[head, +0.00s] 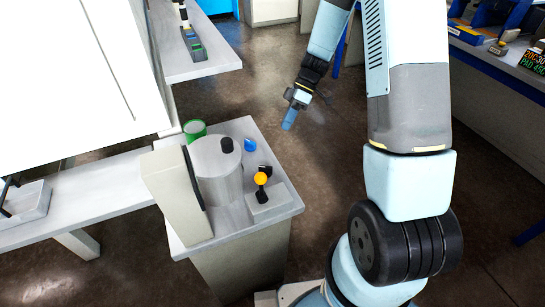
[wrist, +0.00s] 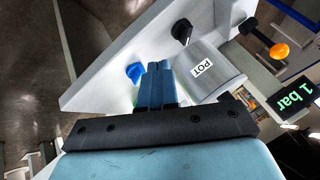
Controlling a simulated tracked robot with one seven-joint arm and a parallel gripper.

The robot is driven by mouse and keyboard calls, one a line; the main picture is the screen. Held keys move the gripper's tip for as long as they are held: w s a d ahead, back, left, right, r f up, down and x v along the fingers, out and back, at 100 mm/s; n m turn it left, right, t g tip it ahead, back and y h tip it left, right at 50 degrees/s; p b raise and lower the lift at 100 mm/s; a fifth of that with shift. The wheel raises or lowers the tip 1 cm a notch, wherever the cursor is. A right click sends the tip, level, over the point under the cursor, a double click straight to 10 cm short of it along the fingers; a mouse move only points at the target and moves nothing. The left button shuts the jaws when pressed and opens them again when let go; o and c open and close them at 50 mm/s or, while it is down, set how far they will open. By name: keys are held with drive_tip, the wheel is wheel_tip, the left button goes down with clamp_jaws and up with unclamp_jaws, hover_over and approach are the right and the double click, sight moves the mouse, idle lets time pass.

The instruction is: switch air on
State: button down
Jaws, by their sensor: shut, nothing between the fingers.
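A lever with an orange ball (head: 261,179) and a black stem stands on a small grey box (head: 270,202) at the right of the bench. In the wrist view the orange ball (wrist: 279,51) is at the upper right. A display reading 1 bar (wrist: 293,97) is below it. The metal pot (head: 217,170), labelled POT in the wrist view (wrist: 203,68), stands left of the lever. My gripper (head: 288,120) is shut and empty, pointing down beyond the bench's back right corner. Its blue fingers (wrist: 158,84) touch nothing that I can see.
A blue knob-like part (head: 250,144) lies near the bench's back edge, also seen in the wrist view (wrist: 134,71). A green can (head: 194,130) is behind the pot. A pale slanted housing (head: 172,195) stands at the left. The floor right of the bench is clear.

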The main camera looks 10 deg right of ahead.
sight(266, 170)
drive_tip(key=x, duration=0.9)
drive_tip(key=shift+s+a+f, duration=0.1)
drive_tip(key=shift+a+f, duration=0.1)
drive_tip(key=shift+f, duration=0.05)
drive_tip(key=s, duration=0.1)
drive_tip(key=s+a, duration=0.1)
drive_tip(key=s, duration=0.1)
drive_tip(key=shift+f, duration=0.15)
drive_tip(key=shift+s, duration=0.5)
drive_tip(key=shift+a, duration=0.15)
drive_tip(key=shift+s, duration=0.1)
